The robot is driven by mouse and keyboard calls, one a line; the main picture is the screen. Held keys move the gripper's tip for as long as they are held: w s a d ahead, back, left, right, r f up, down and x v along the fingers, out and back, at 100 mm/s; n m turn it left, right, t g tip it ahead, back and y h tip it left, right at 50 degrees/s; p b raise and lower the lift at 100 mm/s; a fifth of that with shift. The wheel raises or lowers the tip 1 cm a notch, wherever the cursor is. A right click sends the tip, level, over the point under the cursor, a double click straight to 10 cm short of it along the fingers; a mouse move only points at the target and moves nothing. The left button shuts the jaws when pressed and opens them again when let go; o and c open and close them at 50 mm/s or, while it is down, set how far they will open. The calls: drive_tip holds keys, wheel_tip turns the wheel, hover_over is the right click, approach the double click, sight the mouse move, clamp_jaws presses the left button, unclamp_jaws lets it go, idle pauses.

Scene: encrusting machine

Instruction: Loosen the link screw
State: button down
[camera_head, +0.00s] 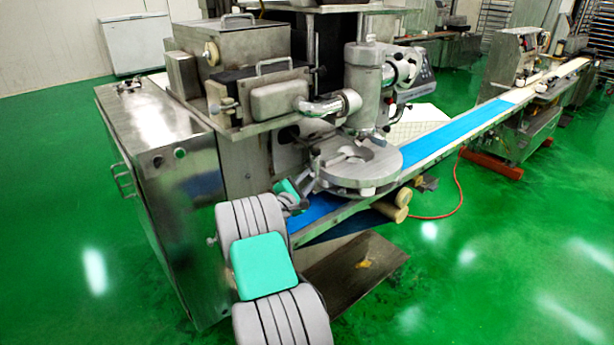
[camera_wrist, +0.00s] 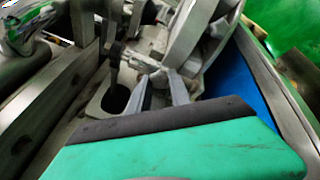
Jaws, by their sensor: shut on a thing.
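My gripper (camera_head: 307,187) is at the end of my grey and green arm, just left of the round metal disc on the encrusting machine. In the wrist view, the two grey fingers of my gripper (camera_wrist: 164,80) reach forward beyond the green wrist cover. They are shut on a small grey metal part, which I take to be the link screw (camera_wrist: 161,74). The fingers hide most of it, so its thread and how far it is turned cannot be seen. In the head view it is too small and covered to make out.
The round metal disc (camera_head: 358,168) is close to the right of my gripper. The blue conveyor belt (camera_head: 437,141) runs away to the back right. The steel cabinet (camera_head: 165,190) stands to the left. A metal plate (camera_head: 345,280) lies low below the belt. Green floor is free at the right.

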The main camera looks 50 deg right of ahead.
drive_tip(key=n+p, duration=0.1)
drive_tip(key=n, duration=0.1)
drive_tip(key=shift+r+n, duration=0.15)
drive_tip(key=shift+n, duration=0.25)
drive_tip(key=shift+s+n+p, duration=0.1)
drive_tip(key=shift+n+p, duration=0.95)
drive_tip(key=shift+n, duration=0.85)
drive_tip(key=c, duration=1.2)
unclamp_jaws()
drive_tip(key=shift+f, duration=0.2)
drive_tip(key=a, duration=0.2)
drive_tip(key=s+a, duration=0.1)
drive_tip(key=a, duration=0.2)
drive_tip(key=a+b, duration=0.1)
drive_tip(key=a, duration=0.1)
drive_tip(key=shift+s+a, duration=0.15)
drive_tip(key=shift+a, duration=0.15)
